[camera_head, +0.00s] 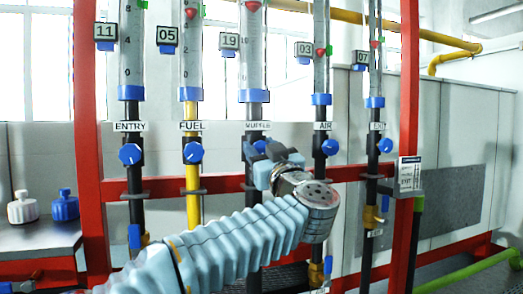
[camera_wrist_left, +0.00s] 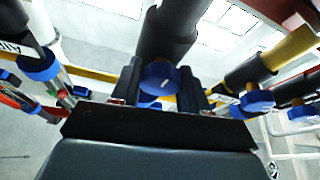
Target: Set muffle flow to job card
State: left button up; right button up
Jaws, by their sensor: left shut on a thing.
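The muffle flow tube (camera_head: 252,50) stands in the middle of the red rack, with its red float near the top of the visible part. A tag reading 19 (camera_head: 229,41) hangs beside it. The MUFFLE label (camera_head: 258,126) is below. My left gripper (camera_head: 265,168) is at the muffle valve and hides most of its knob. In the left wrist view its fingers (camera_wrist_left: 160,92) are shut on the blue muffle knob (camera_wrist_left: 160,76), one on each side. The job card (camera_head: 410,172) hangs on the right red post; its small text is mostly unreadable. My right gripper is not in view.
Blue knobs for ENTRY (camera_head: 130,154), FUEL (camera_head: 193,152), AIR (camera_head: 330,147) and the far-right tube (camera_head: 385,145) flank the muffle valve. A red crossbar (camera_head: 225,183) runs behind. White and blue bottles (camera_head: 64,205) stand on the left counter.

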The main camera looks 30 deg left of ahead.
pick_arm(q)
jog(key=shift+n, duration=0.7)
jog(key=n+g+y, duration=0.1)
jog(key=n+g, duration=0.1)
jog(key=n, duration=0.2)
jog(key=shift+g, duration=0.3)
jog(key=n+g, duration=0.1)
jog(key=n, duration=0.2)
jog(key=n+g, duration=0.2)
jog(key=n, duration=0.2)
jog(key=shift+s, duration=0.1)
jog(key=o, duration=1)
jog(key=shift+o, duration=0.2)
jog(key=b+v, duration=0.2)
jog(key=v, duration=1.1)
jog(key=shift+d, duration=0.35)
